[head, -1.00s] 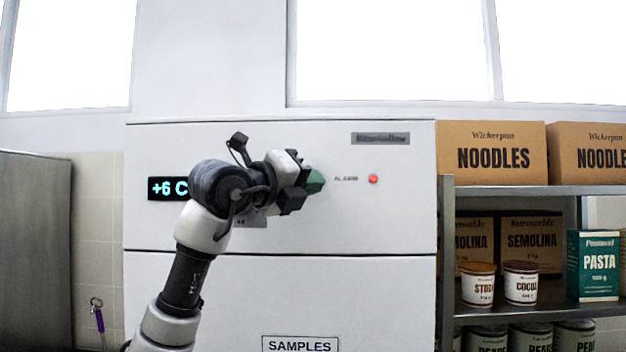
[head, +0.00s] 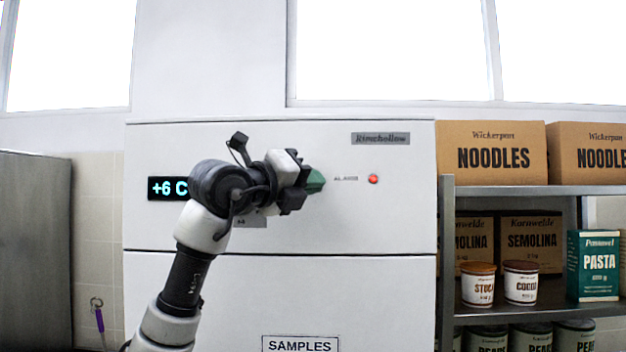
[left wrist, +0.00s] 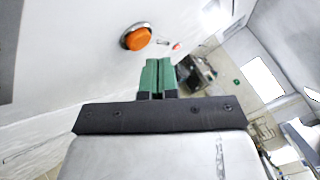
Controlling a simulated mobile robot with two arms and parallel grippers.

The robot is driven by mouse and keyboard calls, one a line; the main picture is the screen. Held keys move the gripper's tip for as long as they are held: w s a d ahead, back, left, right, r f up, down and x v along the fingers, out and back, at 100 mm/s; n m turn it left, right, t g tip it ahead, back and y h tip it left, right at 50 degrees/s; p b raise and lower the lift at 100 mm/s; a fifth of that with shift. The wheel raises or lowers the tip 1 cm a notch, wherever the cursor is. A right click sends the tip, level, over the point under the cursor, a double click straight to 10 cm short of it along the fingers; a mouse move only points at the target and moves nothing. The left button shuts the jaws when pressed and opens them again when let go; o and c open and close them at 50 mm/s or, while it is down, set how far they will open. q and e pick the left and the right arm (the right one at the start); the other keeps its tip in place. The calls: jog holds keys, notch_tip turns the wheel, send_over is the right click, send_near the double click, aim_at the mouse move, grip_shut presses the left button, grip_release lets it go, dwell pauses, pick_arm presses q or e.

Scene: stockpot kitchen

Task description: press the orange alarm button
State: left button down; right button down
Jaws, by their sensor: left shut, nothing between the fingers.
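The orange alarm button (left wrist: 137,38) is a round orange cap in a dark and metal ring on the white panel. It shows in the left wrist view, above and a little left of my fingertips. In the head view my gripper and wrist seem to hide it. My left gripper (head: 316,181) has green fingers, shut and empty, in front of the panel, left of the ALARM lettering. Its fingers also show in the left wrist view (left wrist: 159,76), apart from the button there. My right gripper is not in view.
A small red light (head: 373,179) sits right of the lettering on the white cabinet (head: 210,285). A display (head: 168,188) reads +6 C. A metal shelf (head: 540,309) with boxes and jars stands at the right. A grey metal unit (head: 35,250) stands at the left.

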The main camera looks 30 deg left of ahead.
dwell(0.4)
pick_arm(q)
jog(key=shift+w+a, duration=0.25)
jog(key=shift+w, duration=0.1)
jog(key=shift+w+a+p, duration=0.2)
jog(key=shift+w+p, duration=0.15)
jog(key=shift+p, duration=0.05)
dwell(0.7)
jog(key=shift+s, duration=0.1)
jog(key=shift+s+d+b, duration=0.4)
jog(key=shift+s, duration=0.2)
jog(key=shift+s, duration=0.1)
jog(key=shift+s+d+b, duration=0.45)
jog(key=shift+s+d, duration=0.25)
jog(key=shift+s, duration=0.35)
jog(key=shift+s+d+b, duration=0.4)
jog(key=shift+s+d, duration=0.25)
jog(key=shift+s, duration=0.35)
jog(key=shift+w, duration=0.1)
